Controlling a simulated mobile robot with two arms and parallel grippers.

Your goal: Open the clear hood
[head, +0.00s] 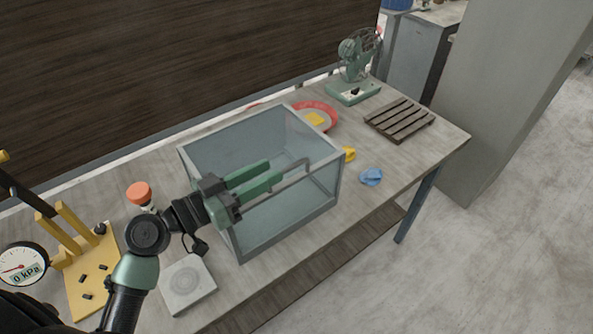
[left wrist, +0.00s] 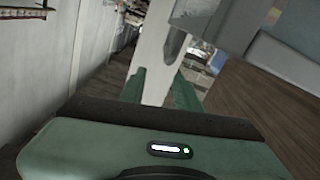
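The clear hood (head: 325,182) is a glass box with a grey frame, standing on the workbench. A thin grey bar handle (head: 292,172) runs along its near upper side. The hood looks shut. My left gripper (head: 275,174) reaches in from the left over the hood's near upper side, its green fingers pointing right. The fingers are apart, near the handle; I cannot tell if they touch it. In the left wrist view a pale strip (left wrist: 154,60) shows between the two green fingers. My right gripper is not in view.
The workbench (head: 418,160) holds a green fan (head: 355,92), a slatted wooden rack (head: 399,120), a blue cloth (head: 371,177) and a yellow piece (head: 349,154) right of the hood. A pale square slab (head: 187,287), an orange-capped jar (head: 139,192) and a yellow gauge stand (head: 88,285) are left.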

